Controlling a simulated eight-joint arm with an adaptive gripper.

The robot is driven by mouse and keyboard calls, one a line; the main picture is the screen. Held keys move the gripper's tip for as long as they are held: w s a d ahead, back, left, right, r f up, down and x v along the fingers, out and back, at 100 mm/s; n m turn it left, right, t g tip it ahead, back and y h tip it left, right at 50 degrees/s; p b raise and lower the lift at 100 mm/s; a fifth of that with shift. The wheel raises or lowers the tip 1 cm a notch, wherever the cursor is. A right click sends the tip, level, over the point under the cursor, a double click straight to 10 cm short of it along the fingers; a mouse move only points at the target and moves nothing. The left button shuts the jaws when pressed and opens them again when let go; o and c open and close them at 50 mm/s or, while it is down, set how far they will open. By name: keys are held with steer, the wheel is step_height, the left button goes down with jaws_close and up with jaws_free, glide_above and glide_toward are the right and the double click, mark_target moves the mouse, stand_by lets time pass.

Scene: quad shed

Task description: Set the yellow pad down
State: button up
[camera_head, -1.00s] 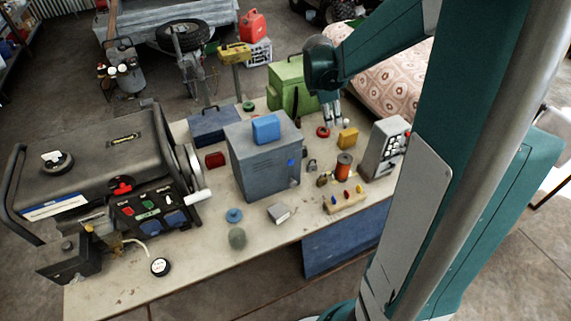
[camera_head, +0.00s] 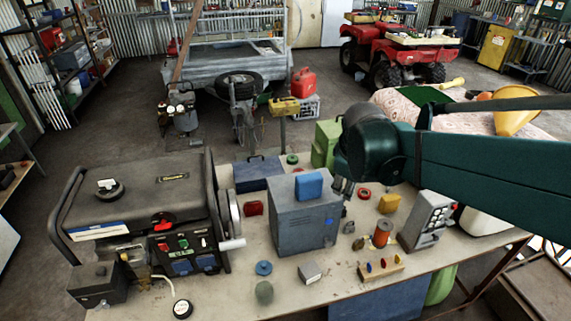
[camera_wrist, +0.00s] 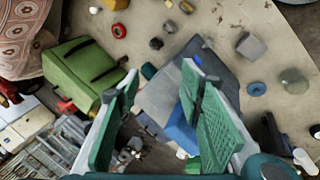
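The yellow pad (camera_head: 389,203) lies on the workbench, right of a red ring (camera_head: 364,194) and behind an orange spool. In the wrist view the yellow pad (camera_wrist: 187,6) shows at the top edge, beyond the fingertips. My gripper (camera_head: 343,188) is beside the upper right of the grey cabinet (camera_head: 300,225), left of the yellow pad and apart from it. In the wrist view my gripper (camera_wrist: 160,80) has its two green fingers spread with nothing held between them. The grey cabinet and the blue block (camera_wrist: 182,130) on it show below and between the fingers.
A green case (camera_head: 325,145) stands behind the gripper. The orange spool (camera_head: 382,233), a grey switch box (camera_head: 425,220) and a wooden peg block (camera_head: 380,267) crowd the right of the workbench (camera_head: 235,290). A generator (camera_head: 145,210) fills the left. The front strip has some bare room.

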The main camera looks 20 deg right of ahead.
steer(key=s+a+m+t+y, duration=0.2)
steer(key=s+a+m, duration=0.6)
steer(key=s+a, duration=0.5)
steer(key=shift+s+a+r+t, duration=0.15)
steer(key=shift+s+r+t, duration=0.3)
steer(key=shift+s, duration=0.1)
steer(key=shift+o, duration=0.5)
